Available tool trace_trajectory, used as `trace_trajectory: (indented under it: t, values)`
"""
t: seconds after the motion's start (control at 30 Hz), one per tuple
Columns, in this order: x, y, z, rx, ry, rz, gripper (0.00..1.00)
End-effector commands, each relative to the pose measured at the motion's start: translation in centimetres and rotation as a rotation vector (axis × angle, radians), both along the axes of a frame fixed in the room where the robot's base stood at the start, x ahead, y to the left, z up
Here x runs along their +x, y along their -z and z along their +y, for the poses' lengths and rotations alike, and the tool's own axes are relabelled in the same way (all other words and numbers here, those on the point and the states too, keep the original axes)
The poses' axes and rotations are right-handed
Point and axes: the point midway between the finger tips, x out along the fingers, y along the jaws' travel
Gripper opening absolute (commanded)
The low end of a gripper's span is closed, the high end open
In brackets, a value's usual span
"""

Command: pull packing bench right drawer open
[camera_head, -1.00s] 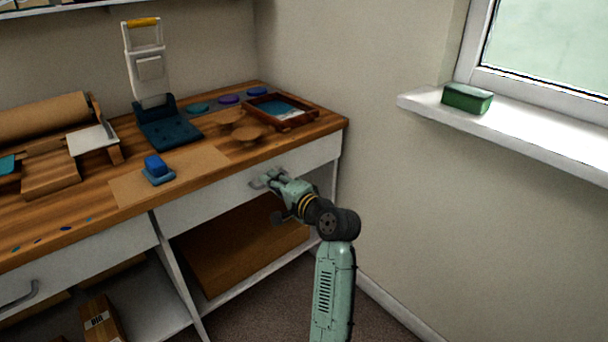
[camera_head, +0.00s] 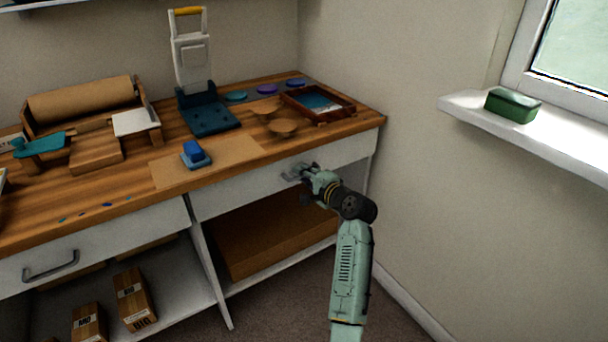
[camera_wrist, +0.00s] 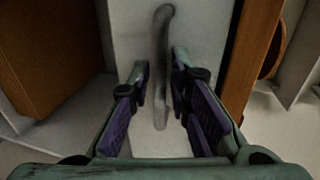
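The packing bench's right drawer has a white front (camera_head: 245,189) under the wooden top and looks closed, flush with the bench. Its grey handle (camera_head: 291,173) is partly hidden by my gripper (camera_head: 305,174). In the wrist view the handle (camera_wrist: 162,50) runs upright in the picture against the white drawer front (camera_wrist: 134,35). My gripper (camera_wrist: 161,80) has its two purple-padded fingers apart, one on each side of the handle's lower part. Gaps show between the fingers and the handle, so it is not clamped.
The left drawer handle (camera_head: 50,267) is at the far left. Cardboard boxes (camera_head: 134,299) stand on the lower shelf. Floor (camera_head: 290,292) before the right drawer is clear.

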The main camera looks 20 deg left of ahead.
Motion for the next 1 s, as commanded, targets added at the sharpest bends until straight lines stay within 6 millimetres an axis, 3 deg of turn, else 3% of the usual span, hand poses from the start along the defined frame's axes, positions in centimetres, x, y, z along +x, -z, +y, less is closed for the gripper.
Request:
trace_trajectory:
  t: [0.27,0.53,1.0]
  values:
    - [0.07,0.03,0.14,-0.001,0.000,-0.001,0.18]
    - [0.06,0.04,0.12,0.000,0.000,0.000,0.00]
    - [0.05,0.05,0.12,0.000,0.000,0.000,0.00]
